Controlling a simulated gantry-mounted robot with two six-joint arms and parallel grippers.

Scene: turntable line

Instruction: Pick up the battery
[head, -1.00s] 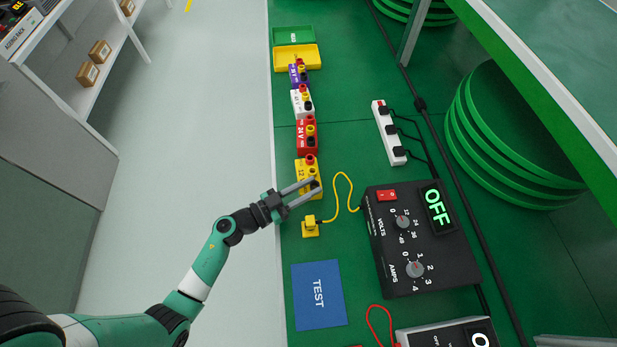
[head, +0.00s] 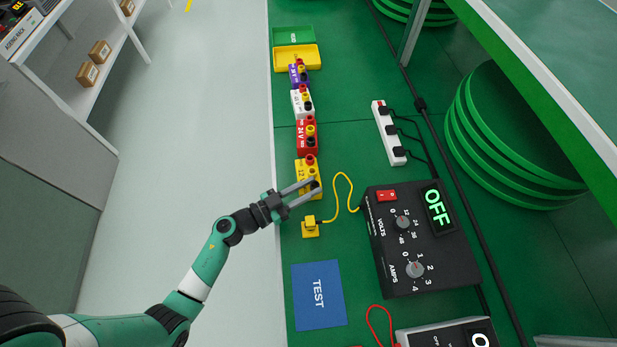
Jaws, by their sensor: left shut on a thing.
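A row of batteries runs along the left edge of the green bench in the head view. The nearest is a yellow battery (head: 303,168) with a red and a dark terminal on top. Beyond it stand a red 24 V battery (head: 302,137), a white battery (head: 299,101) and a purple battery (head: 294,77). My left gripper (head: 315,188) is at the near end of the yellow battery, its two fingers around the dark terminal and shut on it. The battery sits in the row on the bench. My right gripper is not in view.
A yellow plug (head: 310,227) with a cable lies just in front of the gripper. A black power supply (head: 424,241) reading OFF stands to the right. A blue TEST mat (head: 319,295) lies clear in front. Yellow (head: 316,57) and green (head: 279,36) trays are at the back.

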